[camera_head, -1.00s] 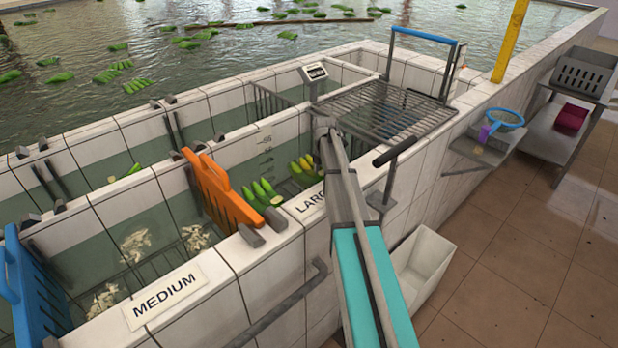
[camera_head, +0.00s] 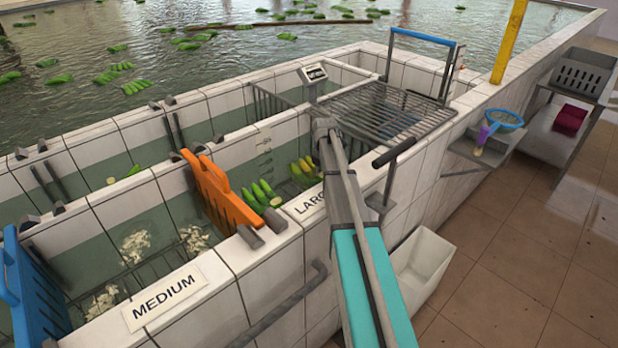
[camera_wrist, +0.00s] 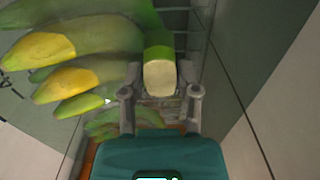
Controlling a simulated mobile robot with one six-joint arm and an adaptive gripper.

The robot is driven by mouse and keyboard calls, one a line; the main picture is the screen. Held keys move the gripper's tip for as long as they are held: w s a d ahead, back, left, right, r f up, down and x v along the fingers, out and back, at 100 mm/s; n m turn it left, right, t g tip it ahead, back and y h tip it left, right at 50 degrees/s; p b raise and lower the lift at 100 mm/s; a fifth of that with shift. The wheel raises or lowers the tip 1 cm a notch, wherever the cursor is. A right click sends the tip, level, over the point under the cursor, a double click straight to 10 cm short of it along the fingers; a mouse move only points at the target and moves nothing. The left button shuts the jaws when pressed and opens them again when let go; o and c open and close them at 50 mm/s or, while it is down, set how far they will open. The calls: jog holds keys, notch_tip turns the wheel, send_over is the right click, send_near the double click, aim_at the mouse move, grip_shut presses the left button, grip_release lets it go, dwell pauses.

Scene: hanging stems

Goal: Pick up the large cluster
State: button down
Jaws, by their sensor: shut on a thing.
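A banana cluster with yellow patches on green fingers (camera_wrist: 75,55) fills the upper left of the wrist view. Its pale cut stem end (camera_wrist: 160,78) sits between the two fingers of my gripper (camera_wrist: 161,94), which is shut on it. In the head view this cluster (camera_head: 303,168) appears in the water of the compartment labelled LARGE, beside my arm. My gripper is hidden behind the arm there. A green cluster (camera_head: 262,193) lies to its left in the same compartment. In the wrist view, more green fruit (camera_wrist: 115,122) shows blurred below the held cluster.
An orange divider (camera_head: 220,190) stands left of the LARGE compartment. A tiled wall (camera_head: 285,225) borders its front. A wire rack (camera_head: 385,110) and scale display (camera_head: 314,73) stand at the back right. A white bin (camera_head: 422,268) stands outside the wall.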

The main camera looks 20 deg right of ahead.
jog(key=shift+r, duration=0.2)
notch_tip(320, 180, up, 10)
jog(key=p, duration=1)
jog(key=shift+f, duration=0.25)
dwell(0.8)
jog(key=shift+r, duration=0.1)
notch_tip(320, 180, up, 17)
jog(key=p, duration=1.7)
jog(key=shift+w, duration=0.15)
jog(key=shift+f, duration=0.2)
jog(key=shift+d, duration=0.15)
